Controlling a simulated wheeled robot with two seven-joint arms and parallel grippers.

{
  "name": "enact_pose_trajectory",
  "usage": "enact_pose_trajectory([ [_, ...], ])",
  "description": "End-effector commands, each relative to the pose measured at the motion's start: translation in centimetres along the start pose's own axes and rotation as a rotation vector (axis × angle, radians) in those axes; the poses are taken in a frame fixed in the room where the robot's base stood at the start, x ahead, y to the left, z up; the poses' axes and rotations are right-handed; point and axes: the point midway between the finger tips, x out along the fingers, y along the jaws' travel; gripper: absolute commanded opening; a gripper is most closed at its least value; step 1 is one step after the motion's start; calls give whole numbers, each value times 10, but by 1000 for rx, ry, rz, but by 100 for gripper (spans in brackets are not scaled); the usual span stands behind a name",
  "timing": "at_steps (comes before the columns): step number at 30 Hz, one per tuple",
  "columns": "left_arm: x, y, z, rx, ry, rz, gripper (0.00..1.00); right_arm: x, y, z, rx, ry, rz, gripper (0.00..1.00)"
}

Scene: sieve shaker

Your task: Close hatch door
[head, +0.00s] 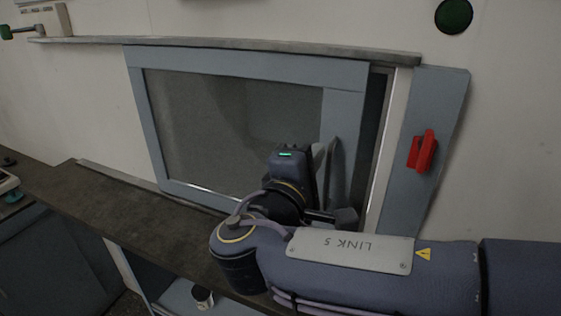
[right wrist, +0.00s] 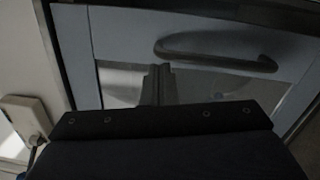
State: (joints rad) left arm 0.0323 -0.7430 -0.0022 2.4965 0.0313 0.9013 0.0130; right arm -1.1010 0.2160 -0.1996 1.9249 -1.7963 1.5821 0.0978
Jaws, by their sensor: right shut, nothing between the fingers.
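The hatch door (head: 230,62) is a blue-grey frame around a dark glass pane, set in the white wall. A dark gap shows between its right edge and the white jamb, so it appears not flush. My right gripper (head: 322,165) is in front of the door's right part, with its fingers shut and empty. In the right wrist view the shut fingers (right wrist: 160,84) point at the door frame (right wrist: 130,35). A dark curved door handle (right wrist: 215,48) lies just beyond and to the right of them, apparently not gripped. My left gripper is not in view.
A blue-grey panel (head: 436,110) with a red latch (head: 422,151) is right of the opening. A ledge (head: 230,43) runs above the door. A dark counter (head: 130,215) lies below, with a small can (head: 202,297) on a lower shelf.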

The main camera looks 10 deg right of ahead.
Motion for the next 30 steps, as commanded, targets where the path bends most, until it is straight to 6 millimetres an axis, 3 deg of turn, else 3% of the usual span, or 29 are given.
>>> enact_pose_trajectory([
  [3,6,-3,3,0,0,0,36,3,-7,25,3,-2,-3,0],
  [10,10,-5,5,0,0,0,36,4,-11,53,1,-1,-1,0],
  [30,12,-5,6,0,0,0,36,6,-13,61,-1,-9,-3,0],
])
